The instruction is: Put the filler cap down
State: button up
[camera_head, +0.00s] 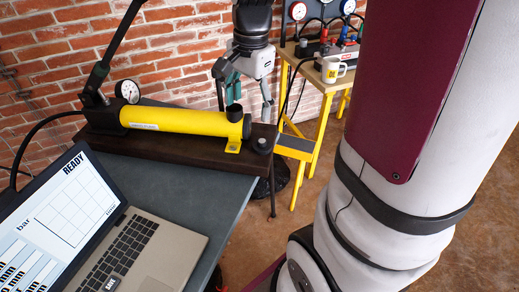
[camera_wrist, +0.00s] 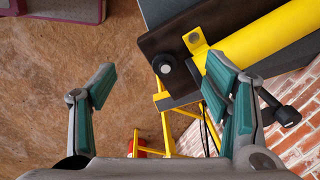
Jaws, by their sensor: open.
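A small round black cap with a pale top, which looks like the filler cap (camera_head: 262,144), stands on the right end of the dark base board (camera_head: 178,156). In the wrist view the cap (camera_wrist: 164,66) shows between my fingertips, near the board's edge. My gripper (camera_head: 246,110) is open and empty above the pump's right end. It also shows open in the wrist view (camera_wrist: 162,72). In the head view its right finger hangs above the cap, with a gap.
A laptop (camera_head: 135,247) showing READY stands on the grey table (camera_head: 195,184) at the front left. A gauge (camera_head: 128,91) and black lever stand at the pump's left. The brick wall (camera_head: 160,45) is close behind.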

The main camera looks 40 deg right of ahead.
jog(key=s+a+r+n+t, duration=0.1)
jog(key=s+a+r+n, duration=0.1)
jog(key=s+a+n, duration=0.4)
jog(key=s+a+r+n+t, duration=0.1)
jog(key=s+a+r+n, duration=0.2)
jog(key=s+a+n, duration=0.3)
jog(key=s+n, duration=0.4)
jog(key=s, duration=0.2)
jog(key=shift+s+r, duration=0.1)
